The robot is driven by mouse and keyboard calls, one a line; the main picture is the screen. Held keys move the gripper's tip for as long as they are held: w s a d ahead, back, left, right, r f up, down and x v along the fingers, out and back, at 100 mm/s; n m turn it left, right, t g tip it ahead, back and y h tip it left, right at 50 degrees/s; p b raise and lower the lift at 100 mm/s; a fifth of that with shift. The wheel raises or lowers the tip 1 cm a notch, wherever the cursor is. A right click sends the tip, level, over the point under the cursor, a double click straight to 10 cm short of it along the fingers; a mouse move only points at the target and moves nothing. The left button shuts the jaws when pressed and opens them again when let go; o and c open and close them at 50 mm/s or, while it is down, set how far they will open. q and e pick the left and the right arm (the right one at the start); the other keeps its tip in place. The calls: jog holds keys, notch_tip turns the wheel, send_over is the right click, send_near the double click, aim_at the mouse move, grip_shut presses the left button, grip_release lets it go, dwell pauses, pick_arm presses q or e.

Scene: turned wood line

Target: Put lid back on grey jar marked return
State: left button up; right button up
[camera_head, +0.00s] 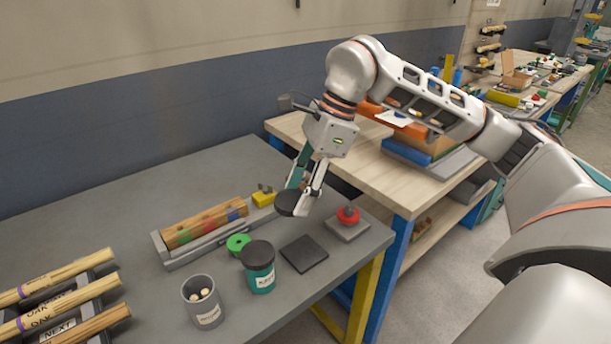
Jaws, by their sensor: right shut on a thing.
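An open grey jar (205,307) stands upright near the front of the grey bench, with pale wooden pieces inside and a white label whose text is too small to read. My right gripper (302,195) is shut on a dark round lid (290,204), which it holds to the right of and behind the jar, apart from it. Whether the lid clears the bench is hard to tell. A teal jar (262,279) with a dark lid on it stands just right of the grey jar. My left gripper is not in view.
A black square pad (304,254) lies right of the teal jar, and a red button (348,215) on a grey base is beyond it. A green ring (238,243) and a tray with a marked wood piece (204,222) are behind the jars. Labelled wooden rods (70,301) lie left.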

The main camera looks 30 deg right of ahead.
aim_at(285, 208)
jog(key=a+f+n+g, duration=0.1)
jog(key=n, duration=0.3)
jog(key=s+a+f+n+g, duration=0.1)
jog(key=a+n+g, duration=0.1)
jog(key=n, duration=0.2)
jog(key=a+f+n+g+h, duration=0.1)
jog(key=f+n, duration=0.1)
jog(key=n, duration=0.2)
jog(key=shift+s+a, duration=0.3)
jog(key=shift+a, duration=0.05)
jog(key=n+h, duration=0.1)
jog(key=n, duration=0.2)
jog(key=f+n+g+h, duration=0.1)
jog(key=n, duration=0.2)
jog(key=f+n+g+h, duration=0.1)
jog(key=n, duration=0.2)
jog(key=shift+s+n, duration=0.4)
